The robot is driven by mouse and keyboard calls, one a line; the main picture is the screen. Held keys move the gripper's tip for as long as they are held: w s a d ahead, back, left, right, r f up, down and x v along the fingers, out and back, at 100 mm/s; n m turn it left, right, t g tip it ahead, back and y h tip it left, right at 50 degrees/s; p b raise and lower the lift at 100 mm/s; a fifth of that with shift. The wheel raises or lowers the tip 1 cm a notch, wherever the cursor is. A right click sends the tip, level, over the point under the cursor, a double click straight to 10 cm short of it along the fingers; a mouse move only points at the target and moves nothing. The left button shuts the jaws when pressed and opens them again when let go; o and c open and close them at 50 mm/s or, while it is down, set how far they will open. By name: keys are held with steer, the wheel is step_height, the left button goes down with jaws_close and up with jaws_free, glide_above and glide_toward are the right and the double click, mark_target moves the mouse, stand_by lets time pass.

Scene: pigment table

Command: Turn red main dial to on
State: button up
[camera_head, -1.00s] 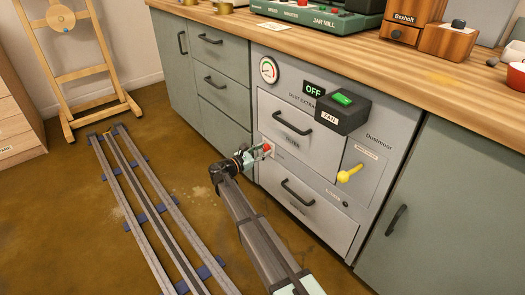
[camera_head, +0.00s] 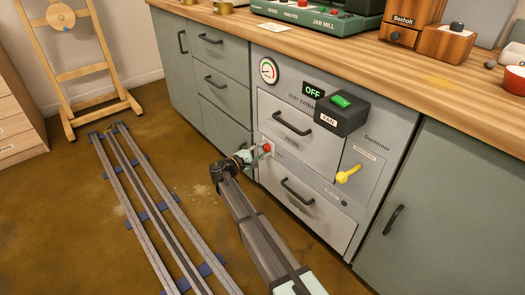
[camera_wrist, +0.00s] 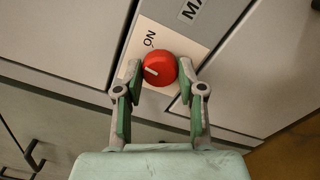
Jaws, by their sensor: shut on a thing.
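The red main dial (camera_wrist: 159,69) sits on a pale plate (camera_wrist: 150,40) marked "ON" on the dust extractor front. In the head view the dial (camera_head: 267,148) shows as a small red spot at my gripper (camera_head: 262,151). The rest of the plate's markings are hidden or too small to read.
The extractor panel has a black fan box (camera_head: 341,114) with a green switch, an "OFF" display (camera_head: 313,92), a yellow lever (camera_head: 347,174) and a gauge (camera_head: 268,70). Drawer handles (camera_head: 298,190) stick out near the dial. Floor rails (camera_head: 150,210) lie at the left.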

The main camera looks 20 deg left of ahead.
steer(key=m+b, duration=0.1)
steer(key=m, duration=0.2)
steer(key=shift+f+m, duration=0.1)
steer(key=shift+m, duration=0.2)
steer(key=shift+m+b, duration=0.8)
steer(key=shift+m, duration=1.1)
steer(key=shift+w, duration=0.1)
steer(key=o, duration=1.1)
steer(key=shift+o, duration=0.2)
steer(key=v, duration=1.2)
